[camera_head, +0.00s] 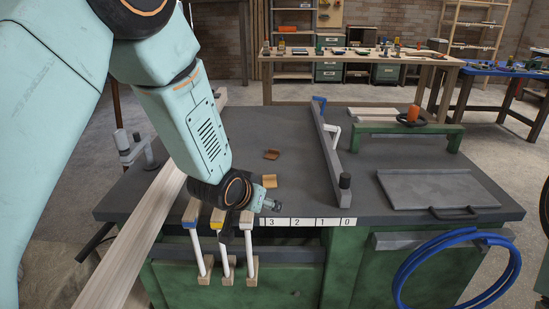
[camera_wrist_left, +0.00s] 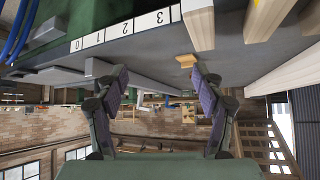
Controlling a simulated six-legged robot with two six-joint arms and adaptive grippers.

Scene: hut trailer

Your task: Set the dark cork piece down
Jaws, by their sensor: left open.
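The dark cork piece (camera_head: 271,154) lies on the grey bench top (camera_head: 230,115), apart from any gripper. A lighter tan cork piece (camera_head: 269,181) lies nearer the front edge; a tan piece also shows in the left wrist view (camera_wrist_left: 186,61), by one fingertip. My left gripper (camera_head: 271,204) is at the bench's front edge, close to the lighter piece and nearer the front than the dark one. In the left wrist view its fingers (camera_wrist_left: 160,72) are spread with nothing held between them. My right gripper is in neither view.
A long grey rail (camera_head: 327,140) crosses the bench right of the cork pieces. A grey tray (camera_head: 440,188) and a green frame (camera_head: 400,128) are at the right. Clamps with white bars (camera_head: 225,250) hang at the front edge, beside a pale plank (camera_head: 135,240).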

